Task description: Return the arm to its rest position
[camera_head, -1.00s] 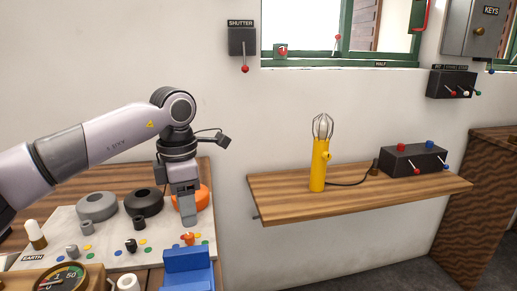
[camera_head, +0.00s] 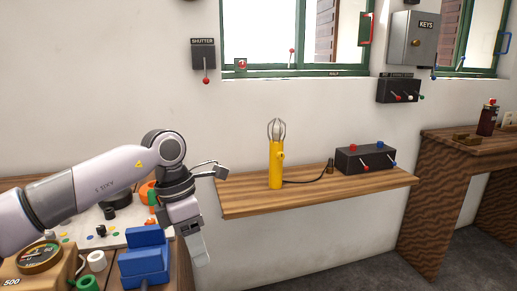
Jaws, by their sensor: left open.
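My left arm comes in from the left, with its gripper (camera_head: 197,246) pointing down in front of the gap between the workbench and the wall shelf. The gripper is open by its look and nothing shows between its fingers. It hangs just right of a blue block-like holder (camera_head: 144,257) on the bench. I cannot tell from this view how far apart they are in depth. My right gripper is not in view.
A wooden shelf (camera_head: 234,206) carries a yellow caged lamp (camera_head: 276,170) and a black box (camera_head: 362,159) with coloured knobs. The bench's pale panel (camera_head: 75,232) holds round parts, partly behind my arm. A brown table (camera_head: 432,165) stands at right.

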